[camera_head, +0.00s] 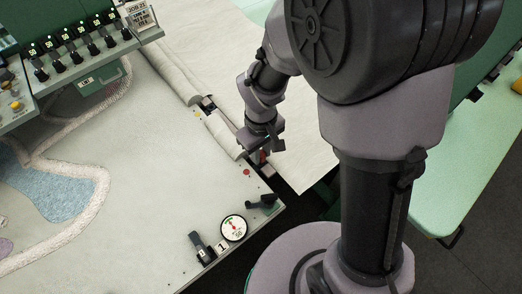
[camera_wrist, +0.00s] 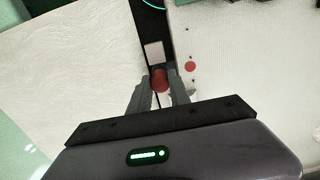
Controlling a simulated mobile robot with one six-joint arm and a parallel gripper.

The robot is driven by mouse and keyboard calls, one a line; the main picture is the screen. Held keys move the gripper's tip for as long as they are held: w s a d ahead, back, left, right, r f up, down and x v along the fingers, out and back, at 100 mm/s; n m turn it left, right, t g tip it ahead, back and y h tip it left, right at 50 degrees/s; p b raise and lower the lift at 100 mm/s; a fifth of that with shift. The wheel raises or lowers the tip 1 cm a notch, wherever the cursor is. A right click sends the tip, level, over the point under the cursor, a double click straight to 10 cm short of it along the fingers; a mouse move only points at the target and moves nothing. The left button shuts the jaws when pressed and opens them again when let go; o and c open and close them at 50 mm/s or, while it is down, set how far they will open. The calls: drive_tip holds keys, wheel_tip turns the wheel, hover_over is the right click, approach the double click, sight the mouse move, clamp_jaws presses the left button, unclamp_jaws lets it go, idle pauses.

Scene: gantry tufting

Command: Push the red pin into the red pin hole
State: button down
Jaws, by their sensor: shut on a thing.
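My gripper (camera_wrist: 160,84) is shut on the red pin (camera_wrist: 159,79), whose round red head shows between the fingertips. In the head view a bit of the red pin (camera_head: 263,157) shows below my gripper (camera_head: 262,153), near the corner of the pale frame. The pin is over or beside the dark gap along the frame edge; its lower end is hidden. A red round mark (camera_wrist: 190,66) lies on the pale surface just right of the pin, with small dark dots near it. It also shows in the head view (camera_head: 247,172). I cannot make out the red pin hole for certain.
A dial gauge (camera_head: 233,228) and black clamp levers (camera_head: 201,248) stand at the frame's near corner. A panel with several knobs (camera_head: 75,52) is at upper left. Loose pale cloth (camera_wrist: 70,70) lies left of the gap in the wrist view.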

drive_tip(key=shift+f+b, duration=0.65)
drive_tip(key=shift+f, duration=0.15)
drive_tip(key=c, duration=1.1)
unclamp_jaws()
wheel_tip(320, 180, up, 18)
drive_tip(key=p, duration=0.8)
drive_tip(key=shift+f, duration=0.25)
drive_tip(key=shift+r, duration=0.1)
